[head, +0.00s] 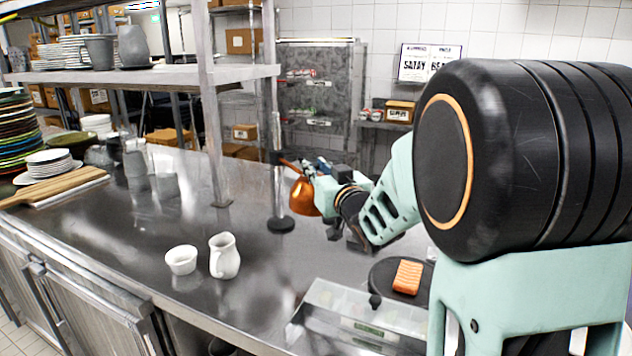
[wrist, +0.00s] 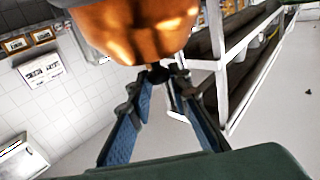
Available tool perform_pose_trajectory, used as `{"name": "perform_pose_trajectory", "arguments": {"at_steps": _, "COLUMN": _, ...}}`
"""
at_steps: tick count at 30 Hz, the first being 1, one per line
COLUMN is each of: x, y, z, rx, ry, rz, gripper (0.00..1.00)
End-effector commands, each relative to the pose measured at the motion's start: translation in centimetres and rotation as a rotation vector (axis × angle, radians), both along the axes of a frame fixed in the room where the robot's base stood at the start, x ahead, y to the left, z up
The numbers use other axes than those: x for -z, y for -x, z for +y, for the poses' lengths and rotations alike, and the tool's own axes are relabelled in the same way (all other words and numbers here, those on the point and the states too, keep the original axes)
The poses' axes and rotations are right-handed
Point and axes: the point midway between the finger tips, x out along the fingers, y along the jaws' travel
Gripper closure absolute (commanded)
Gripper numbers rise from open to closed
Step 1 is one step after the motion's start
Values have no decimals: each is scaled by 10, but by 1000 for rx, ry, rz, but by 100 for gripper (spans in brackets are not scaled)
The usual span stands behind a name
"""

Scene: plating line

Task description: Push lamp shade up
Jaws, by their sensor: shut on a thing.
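The lamp shade (head: 302,196) is a shiny orange-copper dome on a lamp with a dark round base (head: 281,224) and a thin upright pole. It hangs tilted to the right of the pole, above the counter. In the wrist view the copper shade (wrist: 135,25) fills the top middle. My gripper (head: 318,170) is at the upper right side of the shade, and its fingers also show in the wrist view (wrist: 160,75). The fingertips are shut close under a small dark part at the shade's edge. The exact contact is partly hidden by the shade.
The steel counter (head: 190,240) holds a white pitcher (head: 224,256) and a small white bowl (head: 181,260) in front. A shelf (head: 150,74) on posts stands at left.

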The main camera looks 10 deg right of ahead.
Motion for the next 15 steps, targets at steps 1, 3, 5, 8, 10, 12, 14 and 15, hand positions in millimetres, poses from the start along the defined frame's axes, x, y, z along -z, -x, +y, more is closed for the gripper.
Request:
{"name": "perform_pose_trajectory", "arguments": {"at_steps": 1, "x": -13, "y": 0, "z": 0, "rx": 0, "ry": -1, "rz": -8, "gripper": 100}}
{"name": "perform_pose_trajectory", "arguments": {"at_steps": 3, "x": -18, "y": 0, "z": 0, "rx": -1, "ry": -1, "rz": -7, "gripper": 100}}
{"name": "perform_pose_trajectory", "arguments": {"at_steps": 5, "x": -19, "y": 0, "z": 0, "rx": 0, "ry": -1, "rz": -7, "gripper": 100}}
{"name": "perform_pose_trajectory", "arguments": {"at_steps": 8, "x": -19, "y": 0, "z": 0, "rx": -1, "ry": -1, "rz": -8, "gripper": 100}}
{"name": "perform_pose_trajectory", "arguments": {"at_steps": 10, "x": -20, "y": 0, "z": 0, "rx": -1, "ry": -1, "rz": -10, "gripper": 100}}
{"name": "perform_pose_trajectory", "arguments": {"at_steps": 12, "x": -20, "y": 0, "z": 0, "rx": -1, "ry": -1, "rz": -11, "gripper": 100}}
{"name": "perform_pose_trajectory", "arguments": {"at_steps": 14, "x": -21, "y": 0, "z": 0, "rx": -1, "ry": -1, "rz": -12, "gripper": 76}}
{"name": "perform_pose_trajectory", "arguments": {"at_steps": 15, "x": -20, "y": 0, "z": 0, "rx": -1, "ry": -1, "rz": -11, "gripper": 71}}
